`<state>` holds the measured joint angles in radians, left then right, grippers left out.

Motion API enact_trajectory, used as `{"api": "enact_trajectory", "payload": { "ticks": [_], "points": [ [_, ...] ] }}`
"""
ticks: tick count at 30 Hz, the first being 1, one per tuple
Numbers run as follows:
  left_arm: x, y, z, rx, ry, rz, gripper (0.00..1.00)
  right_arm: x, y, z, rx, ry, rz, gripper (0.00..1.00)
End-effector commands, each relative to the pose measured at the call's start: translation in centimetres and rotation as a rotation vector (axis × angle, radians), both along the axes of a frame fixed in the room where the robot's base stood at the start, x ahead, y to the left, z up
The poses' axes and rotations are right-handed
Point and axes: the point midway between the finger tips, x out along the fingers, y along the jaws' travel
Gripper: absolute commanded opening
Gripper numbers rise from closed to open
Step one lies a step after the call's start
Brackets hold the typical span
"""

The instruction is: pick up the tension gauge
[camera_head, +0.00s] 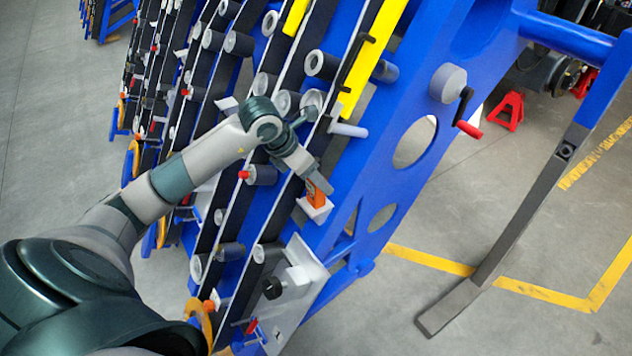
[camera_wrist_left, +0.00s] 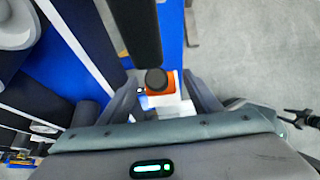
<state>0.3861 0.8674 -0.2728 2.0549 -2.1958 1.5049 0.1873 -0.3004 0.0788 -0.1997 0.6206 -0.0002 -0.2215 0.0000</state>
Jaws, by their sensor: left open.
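The tension gauge seems to be the small orange device (camera_head: 316,194) standing on a white ledge (camera_head: 314,210) on the blue machine frame. In the left wrist view my left gripper (camera_wrist_left: 165,100) is open, with one finger on each side of the orange body. Contact cannot be told. My right gripper is not in view.
Grey rollers and black belts crowd the blue frame (camera_head: 400,85) around the gripper. A dark roller (camera_wrist_left: 150,35) reaches close to the fingers in the wrist view. A crank with a red handle (camera_head: 467,130) sticks out at right.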

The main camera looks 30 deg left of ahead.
Motion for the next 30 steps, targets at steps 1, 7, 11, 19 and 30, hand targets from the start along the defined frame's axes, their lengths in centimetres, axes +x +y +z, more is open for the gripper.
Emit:
{"api": "enact_trajectory", "payload": {
  "ticks": [1,7,11,19,30],
  "points": [
    [0.18,-0.13,-0.34,-0.001,0.003,0.0,0.58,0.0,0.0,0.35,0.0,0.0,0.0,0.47],
    [0.45,-0.17,-0.99,0.001,0.001,0.0,0.58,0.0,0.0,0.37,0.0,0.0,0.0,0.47],
    [0.44,-0.17,-0.99,0.001,0.001,0.0,0.58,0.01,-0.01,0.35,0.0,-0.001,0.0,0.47],
    [0.44,-0.17,-0.95,0.001,0.001,0.0,0.51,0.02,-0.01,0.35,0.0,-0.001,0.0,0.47],
    [0.47,-0.16,-0.87,0.001,-0.001,0.0,0.04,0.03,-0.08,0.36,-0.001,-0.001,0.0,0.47]
  ]
}}
